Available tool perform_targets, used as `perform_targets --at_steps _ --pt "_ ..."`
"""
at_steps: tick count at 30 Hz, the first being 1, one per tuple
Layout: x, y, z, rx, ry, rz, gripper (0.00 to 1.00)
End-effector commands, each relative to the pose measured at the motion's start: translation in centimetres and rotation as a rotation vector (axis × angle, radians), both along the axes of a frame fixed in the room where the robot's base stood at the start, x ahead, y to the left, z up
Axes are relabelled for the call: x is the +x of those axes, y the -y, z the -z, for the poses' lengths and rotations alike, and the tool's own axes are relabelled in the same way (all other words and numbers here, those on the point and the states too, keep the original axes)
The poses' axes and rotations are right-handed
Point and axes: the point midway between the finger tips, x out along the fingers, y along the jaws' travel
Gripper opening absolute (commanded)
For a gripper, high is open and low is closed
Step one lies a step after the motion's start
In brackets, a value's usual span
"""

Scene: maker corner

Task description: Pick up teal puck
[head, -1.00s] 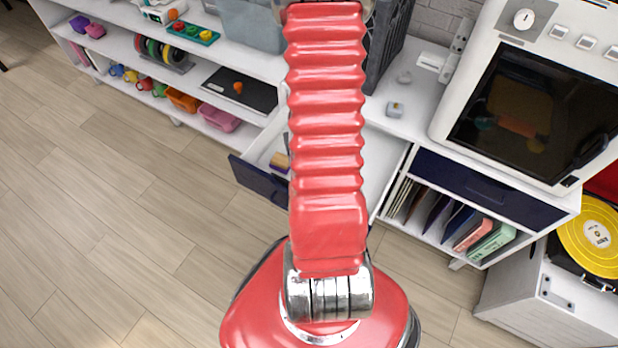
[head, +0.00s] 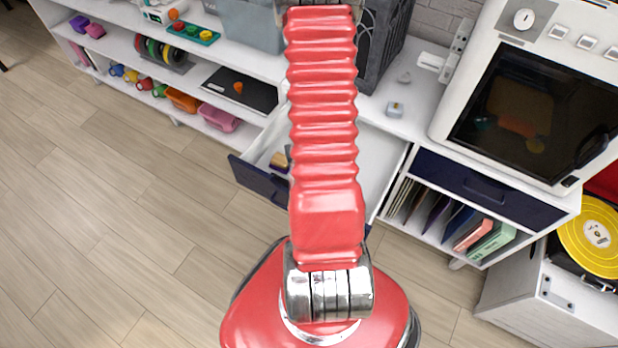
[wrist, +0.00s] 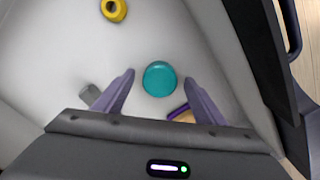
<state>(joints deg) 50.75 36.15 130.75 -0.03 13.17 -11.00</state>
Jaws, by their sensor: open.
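The teal puck (wrist: 159,78) is a round disc lying on the white floor of the open drawer (wrist: 60,60) in the wrist view. My gripper (wrist: 157,80) is open, with its two purple-grey fingers on either side of the puck in the picture. The puck shows between and slightly beyond the fingertips, apart from both. How far the fingers are above the drawer floor is hard to tell. In the head view the puck is hidden behind my red arm, and my gripper is out of sight.
A yellow ring (wrist: 114,10) lies farther along the drawer. A grey block (wrist: 90,95) is by the left finger. A purple-edged tan block (wrist: 181,113) is by the right finger. Drawer walls enclose these. The open drawer (head: 262,183) juts from the white shelf unit.

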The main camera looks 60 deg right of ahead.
Motion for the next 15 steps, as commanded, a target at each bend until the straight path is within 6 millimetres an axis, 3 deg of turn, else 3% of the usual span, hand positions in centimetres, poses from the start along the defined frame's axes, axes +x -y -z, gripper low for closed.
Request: perform_targets --at_steps 15 --pt "0.03 0.04 0.64 -0.001 0.002 0.0 0.64"
